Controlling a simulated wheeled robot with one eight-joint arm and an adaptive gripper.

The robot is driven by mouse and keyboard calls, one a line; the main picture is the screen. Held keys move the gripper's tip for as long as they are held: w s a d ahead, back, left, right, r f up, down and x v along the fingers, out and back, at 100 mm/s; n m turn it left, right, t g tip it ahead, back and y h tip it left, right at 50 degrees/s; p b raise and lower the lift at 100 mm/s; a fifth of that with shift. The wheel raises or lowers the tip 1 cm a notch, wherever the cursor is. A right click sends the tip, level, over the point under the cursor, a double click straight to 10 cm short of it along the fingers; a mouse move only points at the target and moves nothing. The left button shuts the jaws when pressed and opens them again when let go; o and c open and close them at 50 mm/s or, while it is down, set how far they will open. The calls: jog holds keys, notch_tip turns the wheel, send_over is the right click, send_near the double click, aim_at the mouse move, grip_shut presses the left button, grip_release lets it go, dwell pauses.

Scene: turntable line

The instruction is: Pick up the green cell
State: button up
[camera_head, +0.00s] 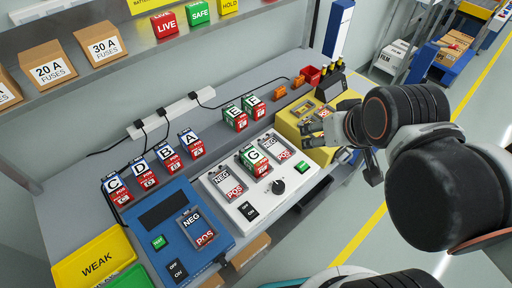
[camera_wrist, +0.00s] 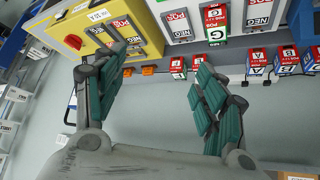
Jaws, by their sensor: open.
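Three cells with green show in the head view. A green and red cell marked G (camera_head: 255,161) stands in the middle slot of the white charger (camera_head: 222,194). Two more, one marked E (camera_head: 252,107) and one whose letter is hard to read (camera_head: 235,118), stand on the bench behind it. My gripper (camera_head: 316,133) is over the yellow unit (camera_head: 291,124), right of all three. In the wrist view my gripper (camera_wrist: 161,65) is open and empty; two small red and green cells (camera_wrist: 178,67) show beyond its fingers, and the G cell (camera_wrist: 215,22) is near the top.
Blue and red cells A (camera_head: 192,143), B, D and C stand in a row at left. A blue charger (camera_head: 180,235) is in front of them. A white power strip (camera_head: 172,113) with black cables lies behind. Orange blocks (camera_head: 281,90) and a red bin (camera_head: 310,75) stand at the back.

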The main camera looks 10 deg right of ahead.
jog(key=w, duration=0.1)
jog(key=n+g+p, duration=0.1)
jog(key=n+g, duration=0.6)
send_over(253, 155)
notch_tip(253, 155, down, 10)
jog(key=f, duration=0.2)
jog(key=f+b, duration=0.1)
jog(key=f, duration=0.2)
jog(key=f+b, duration=0.1)
jog(key=f, duration=0.1)
jog(key=shift+w+f, duration=0.2)
jog(key=shift+w, duration=0.05)
jog(key=shift+s+f+b, duration=0.15)
jog(key=shift+f+b, duration=0.6)
jog(key=shift+f, duration=0.85)
jog(key=shift+s+f+b, duration=0.1)
jog(key=shift+f+b, duration=0.65)
jog(key=shift+f, duration=0.8)
jog(key=shift+r, duration=0.1)
grip_shut()
